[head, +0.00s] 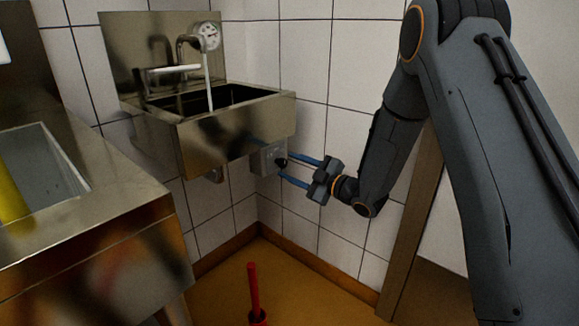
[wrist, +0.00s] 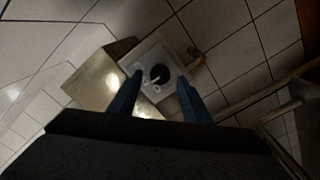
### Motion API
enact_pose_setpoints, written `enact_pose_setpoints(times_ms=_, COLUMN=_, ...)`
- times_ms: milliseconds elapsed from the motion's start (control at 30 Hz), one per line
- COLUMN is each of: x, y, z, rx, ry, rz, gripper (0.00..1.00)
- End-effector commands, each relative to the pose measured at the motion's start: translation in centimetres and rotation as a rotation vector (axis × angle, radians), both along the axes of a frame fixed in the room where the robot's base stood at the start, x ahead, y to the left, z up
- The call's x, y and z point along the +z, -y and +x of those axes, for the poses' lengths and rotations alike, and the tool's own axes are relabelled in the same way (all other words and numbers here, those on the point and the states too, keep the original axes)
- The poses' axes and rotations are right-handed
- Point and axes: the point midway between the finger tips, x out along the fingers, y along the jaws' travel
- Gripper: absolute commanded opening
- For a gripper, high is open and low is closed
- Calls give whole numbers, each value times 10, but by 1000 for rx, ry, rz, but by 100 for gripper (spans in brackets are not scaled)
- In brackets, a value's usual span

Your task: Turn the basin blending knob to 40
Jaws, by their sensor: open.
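The blending knob (wrist: 160,74) is a round black knob with a light pointer mark, on a pale square plate (wrist: 148,53). The plate also shows in the head view on the wall box (head: 264,160) under the steel basin (head: 237,122). My gripper (head: 279,169) is open, its two blue fingers pointing at the box. In the wrist view the fingers (wrist: 153,88) stand to either side of the knob; I cannot tell whether they touch it. A dial gauge (head: 207,37) sits at the tap, and water runs into the basin. The gauge's reading is too small to make out.
A steel counter (head: 105,215) with a sunken tub stands at the left. A red-handled tool (head: 254,290) stands on the orange floor. Tiled walls (head: 345,135) close in behind the basin and the box. The floor right of the red tool is clear.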

Motion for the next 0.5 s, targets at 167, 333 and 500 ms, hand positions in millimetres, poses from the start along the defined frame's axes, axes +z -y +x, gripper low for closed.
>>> enact_pose_setpoints(times_ms=167, x=1, y=25, z=-18, rx=-3, ry=-2, rz=0, gripper=44)
enact_pose_setpoints(times_ms=333, x=1, y=43, z=-33, rx=-2, ry=0, rz=-1, gripper=44)
enact_pose_setpoints(times_ms=500, x=1, y=51, z=-40, rx=1, ry=0, rz=1, gripper=44)
